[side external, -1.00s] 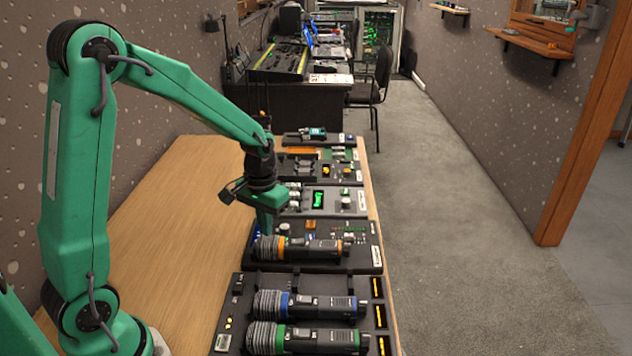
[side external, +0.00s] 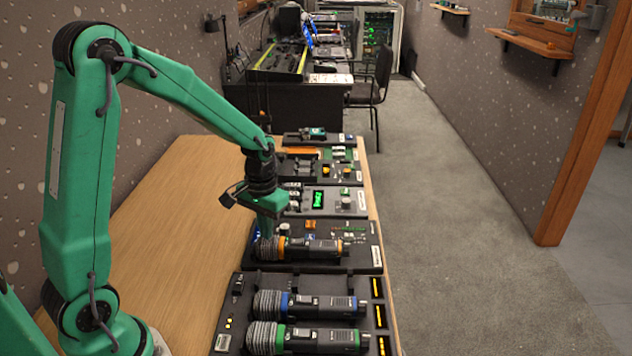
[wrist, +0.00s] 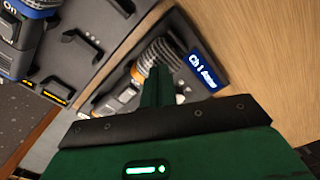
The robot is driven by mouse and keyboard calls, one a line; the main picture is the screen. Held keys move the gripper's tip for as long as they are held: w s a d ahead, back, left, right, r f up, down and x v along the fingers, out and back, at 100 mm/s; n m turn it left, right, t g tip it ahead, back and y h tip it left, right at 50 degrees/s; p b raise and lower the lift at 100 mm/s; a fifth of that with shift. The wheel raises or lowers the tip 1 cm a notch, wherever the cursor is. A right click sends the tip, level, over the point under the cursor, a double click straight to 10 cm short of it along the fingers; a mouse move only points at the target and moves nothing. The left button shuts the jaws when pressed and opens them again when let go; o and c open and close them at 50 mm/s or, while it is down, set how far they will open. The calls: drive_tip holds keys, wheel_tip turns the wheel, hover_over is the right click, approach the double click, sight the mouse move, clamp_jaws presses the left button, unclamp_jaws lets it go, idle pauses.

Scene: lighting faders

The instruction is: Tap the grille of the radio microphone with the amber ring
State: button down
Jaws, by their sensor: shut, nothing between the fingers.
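The microphone with the amber ring (side external: 312,247) lies on its side on a dark panel, its grey ribbed grille (side external: 266,249) to the left. In the wrist view its grille (wrist: 158,56) shows just beyond the fingers. My gripper (side external: 266,235) is shut and empty, pointing down, with its fingertips at the top of the grille. Whether they touch it or hover just above, I cannot tell.
A blue-ringed microphone (side external: 310,305) and a green-ringed microphone (side external: 305,339) lie nearer on another dark panel (side external: 235,315). A label reading Ch 1 (wrist: 200,68) is beside the amber one's grille. Further panels with knobs (side external: 340,201) stand behind. The wooden tabletop (side external: 165,225) at left is clear.

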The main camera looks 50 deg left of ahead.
drive_tip(key=shift+f, duration=0.4)
drive_tip(key=shift+r, duration=0.1)
drive_tip(key=shift+r, duration=3.45)
drive_tip(key=shift+r, duration=0.1)
drive_tip(key=s+d+r+m+t, duration=0.1)
drive_tip(key=s+d+r+t, duration=0.1)
drive_tip(key=s+r, duration=0.3)
drive_tip(key=s+d+r+m+t, duration=0.2)
drive_tip(key=s+d+r, duration=0.3)
drive_tip(key=s, duration=0.5)
drive_tip(key=shift+r+t, duration=0.15)
drive_tip(key=shift+t, duration=0.65)
